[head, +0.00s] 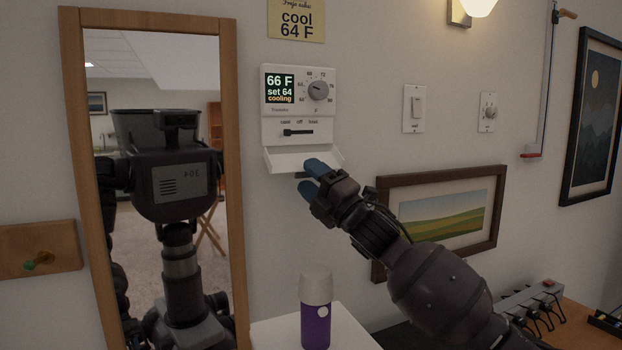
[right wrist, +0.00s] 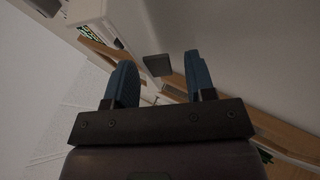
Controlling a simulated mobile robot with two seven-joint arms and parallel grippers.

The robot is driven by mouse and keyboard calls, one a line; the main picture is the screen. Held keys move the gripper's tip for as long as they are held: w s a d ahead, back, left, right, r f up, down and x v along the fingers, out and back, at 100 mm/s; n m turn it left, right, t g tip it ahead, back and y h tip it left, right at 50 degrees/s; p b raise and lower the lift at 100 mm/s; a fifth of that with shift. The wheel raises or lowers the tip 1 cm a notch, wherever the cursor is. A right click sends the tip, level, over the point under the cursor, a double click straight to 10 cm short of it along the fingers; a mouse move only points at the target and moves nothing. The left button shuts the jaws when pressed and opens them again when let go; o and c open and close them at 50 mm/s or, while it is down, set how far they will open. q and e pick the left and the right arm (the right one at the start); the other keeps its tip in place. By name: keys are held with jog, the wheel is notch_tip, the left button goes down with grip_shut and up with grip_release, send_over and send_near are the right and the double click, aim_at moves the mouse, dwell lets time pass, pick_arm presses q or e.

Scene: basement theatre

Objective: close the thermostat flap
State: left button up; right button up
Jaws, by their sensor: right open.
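The white thermostat (head: 298,100) hangs on the wall; its display reads 66 F, set 64, cooling. Its flap (head: 290,158) is folded down and stands out from the bottom of the body, leaving the slider with cool, off and heat marks uncovered. My right gripper (head: 313,178), with blue fingers, is just below the flap's front edge at its right half. In the right wrist view the gripper (right wrist: 160,82) is open, and a small dark tab (right wrist: 158,65) shows between the fingers, apart from both. Whether a finger touches the flap cannot be told. My left gripper is not in view.
A wood-framed mirror (head: 237,200) stands left of the thermostat and reflects my body. A purple bottle (head: 315,318) stands on a white surface (head: 270,333) below. A landscape picture (head: 495,212) hangs behind my right arm. Wall switches (head: 414,108) are to the right.

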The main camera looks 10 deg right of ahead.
jog(key=shift+w+a, duration=0.1)
jog(key=shift+c, duration=0.3)
jog(key=c, duration=0.8)
jog(key=shift+r, duration=0.15)
